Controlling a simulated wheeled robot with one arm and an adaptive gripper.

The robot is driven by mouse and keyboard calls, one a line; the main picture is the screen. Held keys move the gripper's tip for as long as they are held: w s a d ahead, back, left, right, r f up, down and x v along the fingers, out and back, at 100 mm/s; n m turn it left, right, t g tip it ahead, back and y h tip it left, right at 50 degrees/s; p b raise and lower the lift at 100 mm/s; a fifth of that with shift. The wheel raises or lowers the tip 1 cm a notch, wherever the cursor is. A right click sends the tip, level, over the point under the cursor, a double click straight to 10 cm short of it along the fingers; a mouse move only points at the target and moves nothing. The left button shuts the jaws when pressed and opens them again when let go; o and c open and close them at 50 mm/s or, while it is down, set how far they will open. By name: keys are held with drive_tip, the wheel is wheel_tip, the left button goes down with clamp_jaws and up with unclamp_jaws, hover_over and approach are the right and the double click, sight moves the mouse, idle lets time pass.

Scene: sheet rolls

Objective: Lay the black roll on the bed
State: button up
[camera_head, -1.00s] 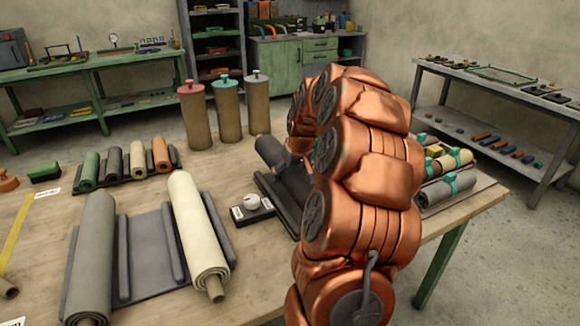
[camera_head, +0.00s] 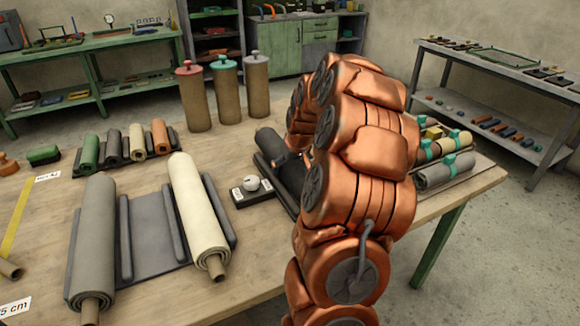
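A grey flat bed (camera_head: 157,235) with raised side bars lies at the front left, between a large grey roll and a large cream roll. My copper arm reaches over the table's right part. The gripper is hidden behind its links near the dark tray, so its fingers and any hold do not show.
A small black box with a white knob (camera_head: 251,184) sits between the cream roll (camera_head: 197,212) and dark tray. Three capped canisters (camera_head: 226,95) stand at the back. Strapped rolls (camera_head: 447,170) lie at the right edge. Bare wood (camera_head: 215,155) shows in the middle.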

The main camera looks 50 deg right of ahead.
idle(0.3)
drive_tip(key=b+v, duration=0.1)
drive_tip(key=v, duration=1.1)
drive_tip(key=shift+r, duration=0.2)
drive_tip(key=s+a+f+n+g+y, duration=0.1)
drive_tip(key=s+a, duration=0.2)
drive_tip(key=a, duration=0.9)
drive_tip(key=s+a+f+n+g+y, duration=0.1)
drive_tip(key=s+a+n, duration=0.1)
drive_tip(key=a, duration=0.9)
drive_tip(key=s+a+f+g, duration=0.1)
drive_tip(key=s+a, duration=0.3)
drive_tip(key=s, duration=0.3)
drive_tip(key=s+a+f+g, duration=0.1)
drive_tip(key=s+a+f, duration=0.1)
drive_tip(key=s+a, duration=0.2)
drive_tip(key=s+a+f+g, duration=0.2)
drive_tip(key=s+a, duration=0.3)
drive_tip(key=s, duration=0.4)
drive_tip(key=shift+s+f+n, duration=0.15)
drive_tip(key=shift+s+n, duration=0.25)
